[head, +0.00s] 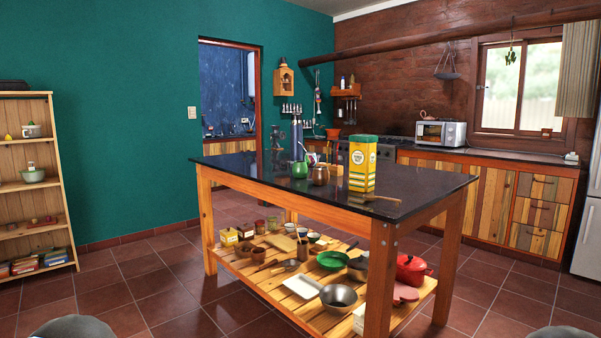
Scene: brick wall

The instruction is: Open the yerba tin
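The yerba tin (361,170) is a tall yellow box with a green top and green and white markings. It stands upright on the black top of the kitchen island (425,180), near its right part. The green top looks closed. Neither of my grippers shows in the head view. Only rounded grey parts, apparently of my own arms, show at the bottom left and bottom right edges, far from the tin.
Beside the tin on the island stand a brown cup (320,176), a green gourd-like vessel (299,170) and a dark blue bottle-like object (297,140). A wooden utensil (374,199) lies near the front edge. Pans crowd the lower shelf. Tiled floor is clear at left.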

